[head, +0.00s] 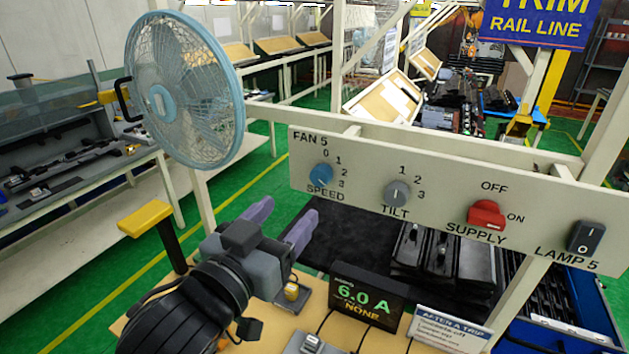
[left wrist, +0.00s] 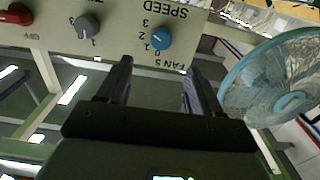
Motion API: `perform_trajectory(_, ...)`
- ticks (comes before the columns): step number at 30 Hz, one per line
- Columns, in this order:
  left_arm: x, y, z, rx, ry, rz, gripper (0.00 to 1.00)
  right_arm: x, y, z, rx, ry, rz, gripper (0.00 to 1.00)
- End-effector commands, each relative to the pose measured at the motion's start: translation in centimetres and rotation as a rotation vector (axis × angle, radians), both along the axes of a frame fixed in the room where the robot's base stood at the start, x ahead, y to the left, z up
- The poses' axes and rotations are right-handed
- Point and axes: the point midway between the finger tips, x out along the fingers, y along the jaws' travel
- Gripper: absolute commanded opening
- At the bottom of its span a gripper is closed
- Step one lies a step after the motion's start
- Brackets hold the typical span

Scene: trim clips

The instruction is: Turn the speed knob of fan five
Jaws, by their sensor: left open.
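The blue speed knob (head: 321,174) is on the left end of the pale FAN 5 panel (head: 356,152), with positions 0 to 3 printed around it. It also shows in the left wrist view (left wrist: 161,39), upside down, beyond and between my fingertips. My left gripper (head: 280,222) is open and empty, below and left of the knob in the head view, apart from it. In the left wrist view its fingers (left wrist: 158,75) point toward the panel. The blue fan (head: 186,88) stands left of the panel. My right gripper is not in view.
A grey tilt knob (head: 397,193), a red supply switch (head: 486,214) and a black lamp rocker (head: 586,237) sit further right on the panel. Below are a display reading 6.0 A (head: 366,300), a small sign (head: 447,327) and a yellow-topped post (head: 146,217).

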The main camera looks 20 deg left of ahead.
Motion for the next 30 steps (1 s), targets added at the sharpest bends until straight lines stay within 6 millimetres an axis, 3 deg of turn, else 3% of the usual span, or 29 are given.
perform_trajectory(17, 2.5, 0.1, 0.0, 0.009, 0.007, 0.006, 0.65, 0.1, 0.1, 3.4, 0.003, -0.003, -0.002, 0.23)
perform_trajectory(24, 7.0, -0.3, -0.2, 0.001, 0.006, 0.004, 0.65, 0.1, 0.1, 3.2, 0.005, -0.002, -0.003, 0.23)
perform_trajectory(30, 9.3, -0.5, -0.2, -0.001, 0.006, 0.004, 0.65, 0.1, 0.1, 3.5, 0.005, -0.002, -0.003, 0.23)
